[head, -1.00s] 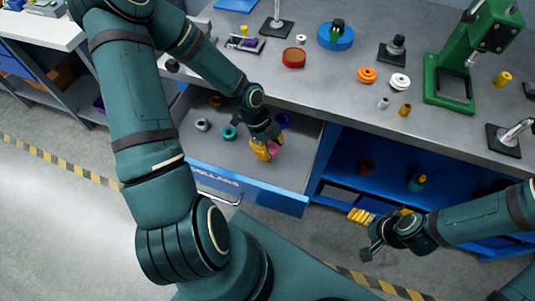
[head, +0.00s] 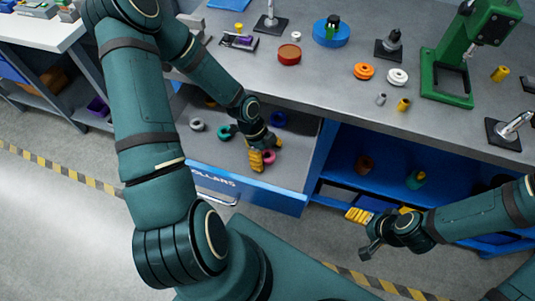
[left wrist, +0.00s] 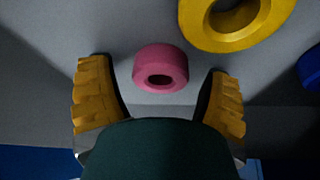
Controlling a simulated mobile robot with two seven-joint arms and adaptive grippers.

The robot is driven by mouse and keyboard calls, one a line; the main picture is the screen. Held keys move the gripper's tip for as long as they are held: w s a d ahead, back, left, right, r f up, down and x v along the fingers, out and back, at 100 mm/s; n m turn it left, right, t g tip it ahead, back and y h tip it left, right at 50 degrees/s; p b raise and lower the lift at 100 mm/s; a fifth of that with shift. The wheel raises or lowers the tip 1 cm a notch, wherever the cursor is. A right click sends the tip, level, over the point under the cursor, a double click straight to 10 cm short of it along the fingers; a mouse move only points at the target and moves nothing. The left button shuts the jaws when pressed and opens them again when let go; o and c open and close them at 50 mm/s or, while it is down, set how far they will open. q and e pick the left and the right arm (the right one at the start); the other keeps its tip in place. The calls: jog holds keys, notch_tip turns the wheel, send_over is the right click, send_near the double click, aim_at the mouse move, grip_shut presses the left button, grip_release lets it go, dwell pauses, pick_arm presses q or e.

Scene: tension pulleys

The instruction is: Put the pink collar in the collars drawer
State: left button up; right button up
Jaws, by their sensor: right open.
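The pink collar (head: 269,157) lies inside the open collars drawer (head: 292,178), near its front. In the left wrist view the pink collar (left wrist: 160,68) sits on the drawer floor between the two yellow fingertips, with a gap on each side. My left gripper (head: 264,152) is open, low in the drawer, and partly covers the collar in the head view. My right gripper (head: 376,213) is open and empty, in front of the blue shelf at the right.
A teal collar (head: 224,132), a grey collar (head: 197,125) and a blue collar (head: 278,119) also lie in the drawer. A yellow collar (left wrist: 235,20) is close beyond the pink one. The bench above holds a red dish (head: 289,54) and a green press (head: 448,75).

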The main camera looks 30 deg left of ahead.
pick_arm(q)
jog(key=p+v, duration=0.4)
jog(key=v, duration=0.8)
jog(key=shift+r, duration=0.2)
jog(key=shift+p, duration=0.3)
